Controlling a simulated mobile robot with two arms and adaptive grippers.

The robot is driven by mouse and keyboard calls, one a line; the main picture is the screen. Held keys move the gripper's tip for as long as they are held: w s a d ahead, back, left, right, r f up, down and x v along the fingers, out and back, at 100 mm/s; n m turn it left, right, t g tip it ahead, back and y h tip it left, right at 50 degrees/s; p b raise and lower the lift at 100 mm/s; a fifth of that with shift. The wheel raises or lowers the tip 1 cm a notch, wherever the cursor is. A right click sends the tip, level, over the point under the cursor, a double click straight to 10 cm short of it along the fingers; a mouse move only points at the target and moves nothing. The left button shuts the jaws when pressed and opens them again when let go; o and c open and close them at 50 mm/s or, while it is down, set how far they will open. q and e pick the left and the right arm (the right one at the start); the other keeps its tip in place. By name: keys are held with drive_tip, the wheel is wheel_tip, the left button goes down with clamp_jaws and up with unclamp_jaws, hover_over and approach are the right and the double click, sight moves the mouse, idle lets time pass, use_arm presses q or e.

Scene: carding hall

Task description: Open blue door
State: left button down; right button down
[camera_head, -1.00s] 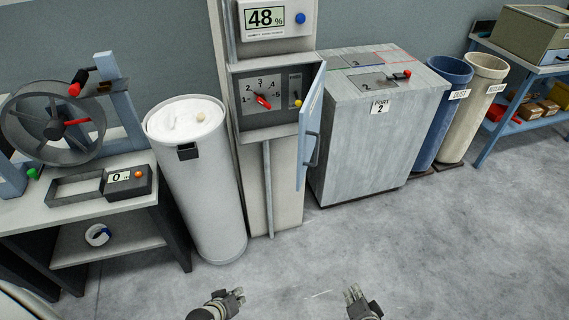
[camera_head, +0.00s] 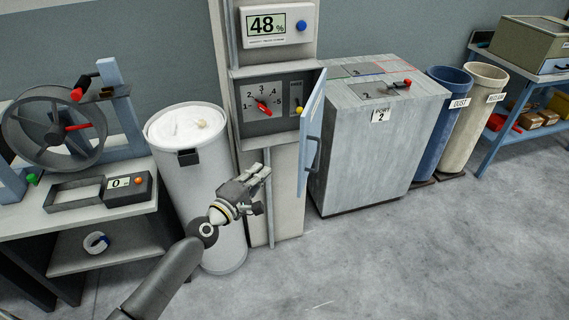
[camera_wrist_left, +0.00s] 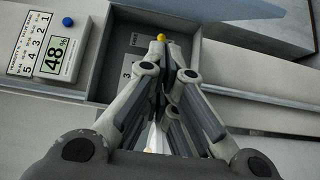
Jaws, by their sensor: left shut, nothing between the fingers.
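The blue door (camera_head: 311,130) hangs on the right side of the panel box on the column and stands swung outward, showing nearly edge-on. Its bar handle (camera_head: 314,152) faces right. The open box (camera_head: 268,125) shows a red pointer on a numbered dial (camera_head: 263,105) and a yellow-tipped lever (camera_head: 298,108). My left gripper (camera_head: 265,174) is shut and empty, in front of the column below the box and left of the door. In the left wrist view its fingers (camera_wrist_left: 174,50) point towards the box, near the yellow tip (camera_wrist_left: 161,37). My right gripper is out of view.
A white bin (camera_head: 187,160) stands left of the column, behind my left arm. A grey cabinet (camera_head: 360,150) stands close to the right of the door. A bench with a wheel (camera_head: 55,128) is at left. The floor in front is clear.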

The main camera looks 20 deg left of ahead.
use_arm(q)
drive_tip(key=w+d+p, duration=0.1)
drive_tip(key=w+d, duration=0.4)
drive_tip(key=shift+w+d, duration=0.2)
drive_tip(key=shift+w, duration=0.15)
drive_tip(key=shift+f, duration=0.1)
